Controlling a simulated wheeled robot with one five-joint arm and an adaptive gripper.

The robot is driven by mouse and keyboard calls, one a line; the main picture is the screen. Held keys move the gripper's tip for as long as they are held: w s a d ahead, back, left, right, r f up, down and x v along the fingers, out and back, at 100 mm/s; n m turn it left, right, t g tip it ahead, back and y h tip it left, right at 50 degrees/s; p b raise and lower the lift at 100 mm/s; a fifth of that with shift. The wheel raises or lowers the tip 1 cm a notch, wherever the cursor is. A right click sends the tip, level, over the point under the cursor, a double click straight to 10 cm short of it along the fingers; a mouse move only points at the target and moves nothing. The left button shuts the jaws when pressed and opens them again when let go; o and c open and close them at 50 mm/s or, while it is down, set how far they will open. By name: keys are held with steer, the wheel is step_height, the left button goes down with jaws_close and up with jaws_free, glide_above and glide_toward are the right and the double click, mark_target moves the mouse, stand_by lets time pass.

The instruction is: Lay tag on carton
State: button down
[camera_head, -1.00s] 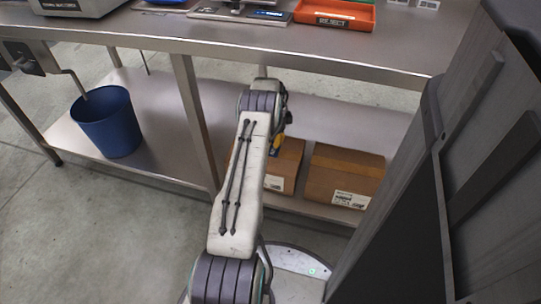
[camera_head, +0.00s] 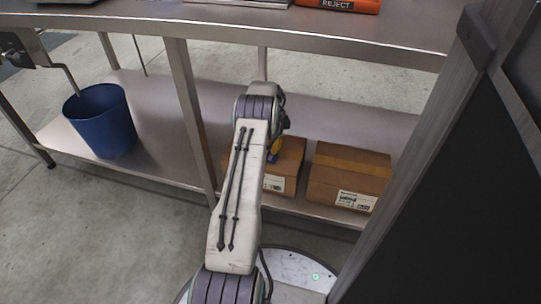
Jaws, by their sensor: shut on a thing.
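Two brown cartons stand on the lower shelf. The right carton (camera_head: 350,172) is in clear view, with a flat top and a white label on its front. The left carton (camera_head: 290,160) is partly covered by my arm. My gripper (camera_head: 279,140) is just past my wrist, over or in front of the left carton, and mostly hidden by my arm. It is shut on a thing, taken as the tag. A small yellow and blue patch (camera_head: 273,153) shows there; I cannot tell whether it is the tag or part of the gripper. Contact with the carton cannot be told.
A blue bin (camera_head: 101,122) stands on the left of the lower shelf (camera_head: 160,150). A steel leg rises left of my arm. The worktop edge (camera_head: 330,42) runs above the cartons. An orange REJECT tray (camera_head: 338,5) is on top. A tall dark panel fills the right side.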

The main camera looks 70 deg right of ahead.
steer(key=shift+f, duration=0.3)
steer(key=c, duration=1.4)
jaws_free()
steer(key=shift+o, duration=0.2)
steer(key=shift+a+r+p, duration=0.1)
steer(key=shift+r+p, duration=0.55)
steer(key=shift+r, duration=0.8)
step_height(320, 180, up, 5)
steer(key=p, duration=0.7)
steer(key=shift+a+f, duration=0.15)
